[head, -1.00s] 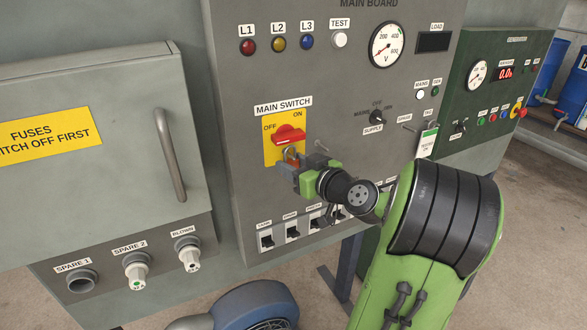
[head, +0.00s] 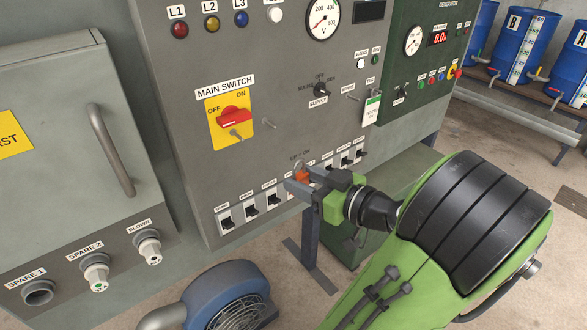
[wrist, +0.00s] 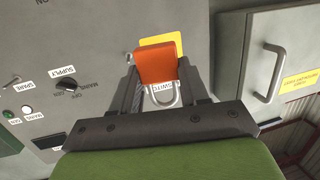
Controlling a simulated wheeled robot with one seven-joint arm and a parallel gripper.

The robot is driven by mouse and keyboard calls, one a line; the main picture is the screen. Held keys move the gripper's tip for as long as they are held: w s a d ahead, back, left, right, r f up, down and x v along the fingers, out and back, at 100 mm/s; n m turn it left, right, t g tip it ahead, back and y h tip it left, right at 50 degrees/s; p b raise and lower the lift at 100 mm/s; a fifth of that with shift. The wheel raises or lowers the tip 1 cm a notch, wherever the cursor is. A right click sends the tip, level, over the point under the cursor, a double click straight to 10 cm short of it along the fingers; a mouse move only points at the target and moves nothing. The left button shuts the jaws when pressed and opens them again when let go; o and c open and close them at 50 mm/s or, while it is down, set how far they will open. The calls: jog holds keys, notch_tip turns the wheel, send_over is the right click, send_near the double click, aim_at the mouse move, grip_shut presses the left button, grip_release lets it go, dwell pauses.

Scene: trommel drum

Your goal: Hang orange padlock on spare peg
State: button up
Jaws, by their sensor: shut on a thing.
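The orange padlock (head: 302,177) is held between the fingers of my gripper (head: 299,180), in front of the lower main board. Its metal shackle stands up in the head view. In the wrist view the orange body (wrist: 155,68) and shackle (wrist: 162,97) show between the fingers. The spare peg (head: 354,98) sticks out bare at the upper right of the padlock, left of a white and green tag (head: 371,109). In the wrist view the SPARE label (wrist: 24,85) is at the far left. The padlock is apart from the peg.
The red main switch handle (head: 235,117) sits on a yellow plate, with another bare peg (head: 268,124) at its right. The supply knob (head: 320,89) is left of the spare peg.

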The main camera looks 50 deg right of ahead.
jog(key=shift+r+p, duration=0.35)
jog(key=shift+r, duration=0.05)
dwell(0.4)
jog(key=shift+s, duration=0.2)
jog(key=shift+s+a+p, duration=0.2)
jog(key=shift+s, duration=0.45)
jog(key=shift+s+a+p, duration=0.2)
jog(key=shift+s+a, duration=0.05)
jog(key=shift+s, duration=0.45)
jog(key=shift+s+a+p, duration=0.2)
jog(key=shift+s, duration=0.45)
jog(key=s+a+p, duration=0.1)
jog(key=s, duration=0.4)
jog(key=shift+s+a, duration=0.35)
jog(key=shift+s, duration=0.05)
